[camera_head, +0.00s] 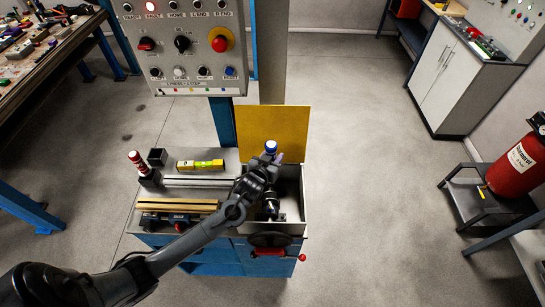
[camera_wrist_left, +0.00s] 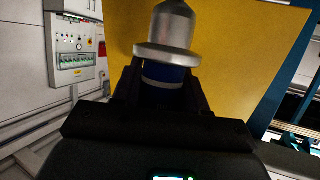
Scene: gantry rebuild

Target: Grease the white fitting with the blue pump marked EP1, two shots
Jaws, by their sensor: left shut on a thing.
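My left gripper (camera_head: 268,165) is over the open grey bin (camera_head: 291,190) on the blue cabinet. It is shut on a blue pump (camera_head: 271,147), whose blue end shows above the fingers. In the left wrist view the pump (camera_wrist_left: 167,55) has a bright metal tip and a wide metal collar above a blue band, between my left fingers (camera_wrist_left: 165,88). No EP1 mark can be read. I cannot make out the white fitting; my arm and gripper hide part of the bin. My right gripper is in neither view.
A red-and-white bottle-like thing (camera_head: 137,160) stands in a dark holder, beside an empty square holder (camera_head: 157,157). A yellow level (camera_head: 200,165) and brass-coloured bars (camera_head: 178,206) lie left of the bin. A yellow panel (camera_head: 282,134) stands behind it, with a control box (camera_head: 185,75) above.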

